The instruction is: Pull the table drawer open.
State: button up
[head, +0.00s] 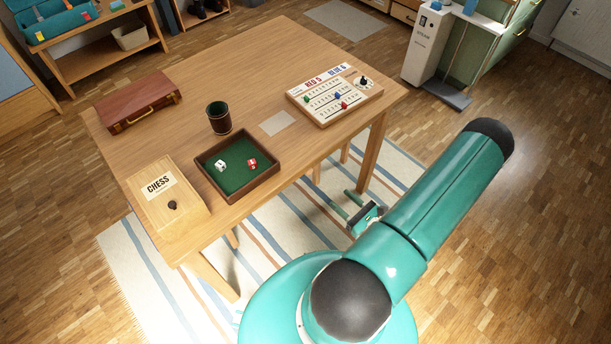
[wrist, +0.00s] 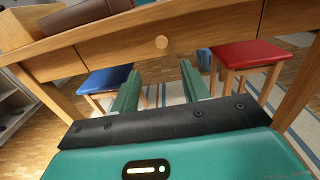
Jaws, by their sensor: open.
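The wooden table (head: 258,62) stands in the middle of the head view; its drawer front is hidden there. In the wrist view the wooden drawer front (wrist: 205,32) runs across the upper part, with a round light-wood knob (wrist: 161,42) near its middle. The drawer looks closed. My gripper (wrist: 158,76) is open and empty, its two green fingers apart below the knob in the picture and not touching it. In the head view my gripper (head: 343,203) is low beside the table's near long side, over the rug.
On the tabletop are a dice tray (head: 272,178), chess box (head: 165,193), dark cup (head: 219,118), brown case (head: 137,101) and scoreboard (head: 333,94). In the wrist view a blue stool (wrist: 105,79) and a red stool (wrist: 249,54) stand under the table, beside table legs.

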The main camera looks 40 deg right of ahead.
jog(key=w, duration=1.3)
jog(key=shift+w+a+f, duration=0.2)
jog(key=shift+w+a, duration=0.05)
jog(key=shift+w, duration=0.05)
grip_shut()
